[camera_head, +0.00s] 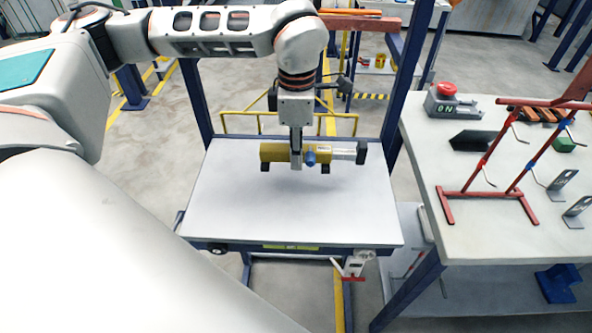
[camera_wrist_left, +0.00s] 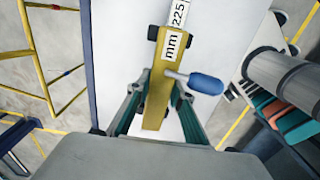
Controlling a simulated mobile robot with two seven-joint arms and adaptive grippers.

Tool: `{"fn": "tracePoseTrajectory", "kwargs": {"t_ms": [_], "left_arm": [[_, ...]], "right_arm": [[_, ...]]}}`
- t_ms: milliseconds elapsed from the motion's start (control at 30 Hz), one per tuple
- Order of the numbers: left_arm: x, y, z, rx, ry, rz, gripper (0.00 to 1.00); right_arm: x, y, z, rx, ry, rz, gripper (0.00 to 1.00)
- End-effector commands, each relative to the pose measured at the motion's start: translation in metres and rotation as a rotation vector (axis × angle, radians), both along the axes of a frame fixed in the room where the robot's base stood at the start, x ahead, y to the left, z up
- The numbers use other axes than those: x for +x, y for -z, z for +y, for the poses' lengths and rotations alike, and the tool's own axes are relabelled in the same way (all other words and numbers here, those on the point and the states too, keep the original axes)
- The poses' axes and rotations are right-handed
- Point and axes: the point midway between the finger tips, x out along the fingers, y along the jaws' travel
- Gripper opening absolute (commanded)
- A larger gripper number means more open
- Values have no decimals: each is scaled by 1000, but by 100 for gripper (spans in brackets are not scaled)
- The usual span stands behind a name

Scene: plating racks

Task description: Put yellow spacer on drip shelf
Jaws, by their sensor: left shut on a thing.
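The yellow spacer (camera_head: 274,152) is a yellow bar with a blue knob, a silver scale strip and dark end feet. My left gripper (camera_head: 296,162) points down and is shut around its yellow body. The spacer lies level, left to right, and appears to be above the pale grey drip shelf (camera_head: 290,215), with a soft shadow below. In the left wrist view the spacer (camera_wrist_left: 158,85) sits between both fingers (camera_wrist_left: 157,90), with "225" and "mm" printed on it. The shelf (camera_wrist_left: 115,50) shows behind it. My right gripper is not in view.
A bench (camera_head: 450,230) at the right holds a red rack (camera_head: 490,150), a red "ON" button box (camera_head: 448,101) and small brackets. Blue posts (camera_head: 405,75) flank the shelf. A yellow rail (camera_head: 245,123) runs behind it. The shelf top is otherwise clear.

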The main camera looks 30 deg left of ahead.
Motion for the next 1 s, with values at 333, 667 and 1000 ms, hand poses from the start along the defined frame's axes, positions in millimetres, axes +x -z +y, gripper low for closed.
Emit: {"fn": "tracePoseTrajectory", "kwargs": {"t_ms": [333, 667, 1000], "left_arm": [[0, 31, 0, 0, 1, 1, 0], [0, 49, 0, -1, 2, -2, 0], [0, 53, 0, 0, 2, 0, 38]], "right_arm": [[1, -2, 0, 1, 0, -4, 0], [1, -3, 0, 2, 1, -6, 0], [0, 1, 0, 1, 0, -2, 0]]}}
